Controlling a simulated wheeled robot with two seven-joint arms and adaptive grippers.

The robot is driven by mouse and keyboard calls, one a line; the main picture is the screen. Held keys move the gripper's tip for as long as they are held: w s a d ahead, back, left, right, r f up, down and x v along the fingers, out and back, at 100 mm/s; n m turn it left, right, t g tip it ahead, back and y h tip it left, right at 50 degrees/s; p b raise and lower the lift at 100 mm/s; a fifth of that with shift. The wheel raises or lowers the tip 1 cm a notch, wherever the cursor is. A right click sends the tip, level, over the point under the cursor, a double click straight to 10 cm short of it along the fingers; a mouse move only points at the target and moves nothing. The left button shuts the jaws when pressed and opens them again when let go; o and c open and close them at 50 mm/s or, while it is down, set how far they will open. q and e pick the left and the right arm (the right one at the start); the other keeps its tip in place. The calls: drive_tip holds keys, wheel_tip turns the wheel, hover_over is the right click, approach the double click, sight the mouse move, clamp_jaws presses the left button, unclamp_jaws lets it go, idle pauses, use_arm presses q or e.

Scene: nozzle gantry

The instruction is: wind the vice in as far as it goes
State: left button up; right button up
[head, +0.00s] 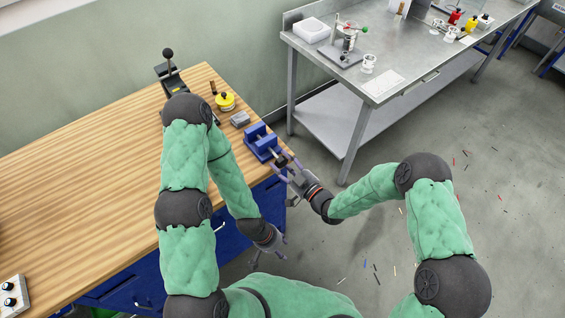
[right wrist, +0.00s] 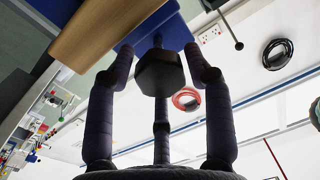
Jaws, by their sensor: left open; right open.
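The blue vice (head: 262,143) sits at the right edge of the wooden workbench. A dark knob (head: 282,161) sticks out from its near right side. My right gripper (head: 287,177) is open at that knob, just off the bench edge. In the right wrist view the dark, faceted knob (right wrist: 160,74) stands between my open fingers, with gaps visible on both sides. The blue vice body (right wrist: 172,30) shows behind it. How far the vice's jaws are apart is too small to tell. My left gripper (head: 268,255) is open and empty, low beside the bench front.
On the wooden bench (head: 90,165) near the vice are a grey block (head: 240,119), a yellow round item (head: 225,101) and a black lever device (head: 171,76). A steel table (head: 400,75) with lab items stands at the upper right. The floor between is clear except small scraps.

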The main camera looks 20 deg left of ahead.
drive_tip(key=shift+w+a, duration=0.15)
drive_tip(key=c, duration=0.9)
drive_tip(key=shift+m, duration=0.3)
